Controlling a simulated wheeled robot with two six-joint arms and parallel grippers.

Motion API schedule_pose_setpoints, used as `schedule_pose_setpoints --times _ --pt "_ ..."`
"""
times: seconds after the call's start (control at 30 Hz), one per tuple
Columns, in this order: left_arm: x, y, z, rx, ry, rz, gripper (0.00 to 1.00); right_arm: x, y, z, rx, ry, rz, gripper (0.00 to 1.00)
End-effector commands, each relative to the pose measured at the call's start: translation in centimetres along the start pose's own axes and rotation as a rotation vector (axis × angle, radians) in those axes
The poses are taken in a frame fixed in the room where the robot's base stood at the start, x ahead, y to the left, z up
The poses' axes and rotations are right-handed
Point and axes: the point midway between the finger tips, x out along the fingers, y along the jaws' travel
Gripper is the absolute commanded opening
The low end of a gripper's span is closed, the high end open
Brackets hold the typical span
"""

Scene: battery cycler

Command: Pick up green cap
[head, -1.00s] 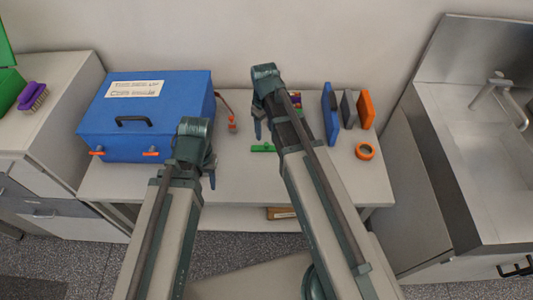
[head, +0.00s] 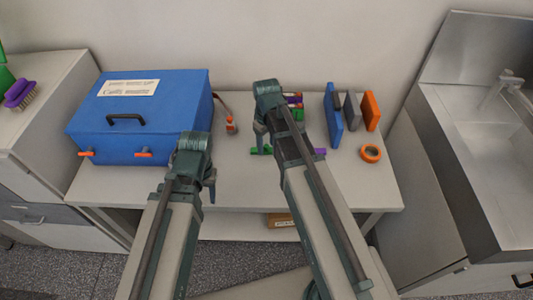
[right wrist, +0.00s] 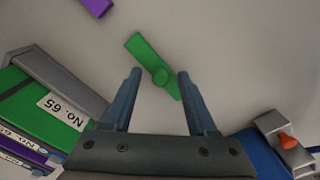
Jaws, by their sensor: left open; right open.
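The green cap (right wrist: 153,62) is a flat green strip with a round knob, lying on the table. In the right wrist view its lower end lies between the tips of my open right gripper (right wrist: 160,75); touching or apart, I cannot tell. In the head view the green cap (head: 267,150) is partly hidden by my right gripper (head: 260,143). My left gripper (head: 209,188) is open and empty, near the table's front edge, by the right front of the blue box.
The blue box (head: 140,130) with orange latches stands at left. A purple piece (head: 320,151) lies right of my right arm. Upright blue (head: 333,118), grey and orange (head: 371,110) slabs and an orange ring (head: 371,153) are at right. Labelled green and purple blocks (right wrist: 45,105) stand nearby.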

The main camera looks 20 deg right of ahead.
Motion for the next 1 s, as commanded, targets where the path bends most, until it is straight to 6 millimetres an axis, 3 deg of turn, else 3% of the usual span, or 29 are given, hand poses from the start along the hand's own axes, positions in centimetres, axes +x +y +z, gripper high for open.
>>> schedule_pose_setpoints --times 0.13,0.47,1.0 --pt "-0.14 -0.01 0.01 0.0 0.0 0.0 0.5 -0.14 -0.01 -0.01 0.0 0.0 0.0 0.58" --pt "-0.14 -0.02 0.01 0.0 0.0 0.0 0.5 -0.14 -0.01 -0.01 0.0 0.0 0.0 0.0" --pt "-0.65 -0.06 0.04 0.0 0.0 0.0 0.5 -0.65 -0.01 -0.01 0.0 0.0 0.0 0.0"
